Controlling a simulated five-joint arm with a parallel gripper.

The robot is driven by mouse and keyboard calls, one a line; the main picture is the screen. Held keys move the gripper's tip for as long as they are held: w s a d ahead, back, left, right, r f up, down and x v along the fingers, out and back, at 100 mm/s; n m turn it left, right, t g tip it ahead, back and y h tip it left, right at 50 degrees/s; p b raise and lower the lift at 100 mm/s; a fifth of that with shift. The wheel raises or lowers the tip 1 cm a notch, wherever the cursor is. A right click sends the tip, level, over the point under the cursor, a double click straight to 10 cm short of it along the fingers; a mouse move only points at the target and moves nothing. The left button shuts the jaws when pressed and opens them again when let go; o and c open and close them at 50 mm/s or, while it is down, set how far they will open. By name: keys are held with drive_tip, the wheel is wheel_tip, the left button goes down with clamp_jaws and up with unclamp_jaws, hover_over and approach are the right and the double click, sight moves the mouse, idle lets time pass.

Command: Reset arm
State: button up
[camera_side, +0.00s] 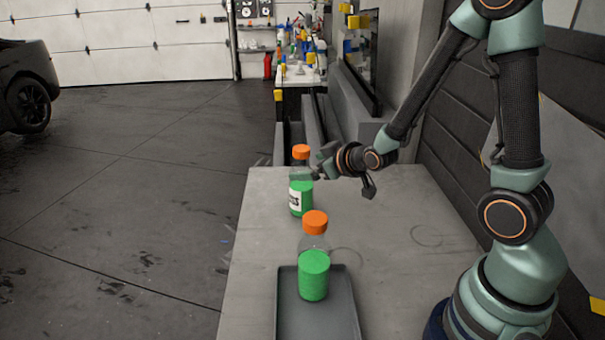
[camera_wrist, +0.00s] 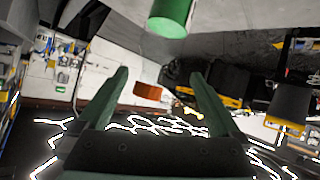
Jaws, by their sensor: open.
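Two clear bottles with orange caps and green liquid show in the side view. The far bottle (camera_side: 296,201), with a white label, stands upright on the grey bench. The near bottle (camera_side: 314,273) stands upright on a dark tray (camera_side: 344,318). My gripper (camera_side: 312,170) is at the far bottle's upper part, reaching in from the right. In the wrist view my gripper (camera_wrist: 160,80) is open, with an orange cap (camera_wrist: 148,91) seen between its fingers and green liquid (camera_wrist: 172,18) above. Whether a finger touches the bottle I cannot tell.
The bench top (camera_side: 385,235) is clear to the right of the bottles. A wall runs along the bench's right side. A cluttered worktable (camera_side: 300,72) stands behind, and a dark car (camera_side: 25,85) is at the far left.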

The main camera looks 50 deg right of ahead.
drive_tip(key=s+a+r+g+y, duration=0.1)
drive_tip(key=s+a+r+g, duration=0.2)
drive_tip(key=s+r, duration=0.2)
drive_tip(key=s+a+r+m+g+y, duration=0.1)
drive_tip(key=s+a+r+g, duration=0.2)
drive_tip(key=s+r, duration=0.3)
drive_tip(key=s+a, duration=0.1)
drive_tip(key=s, duration=0.4)
drive_tip(key=shift+a+r, duration=0.2)
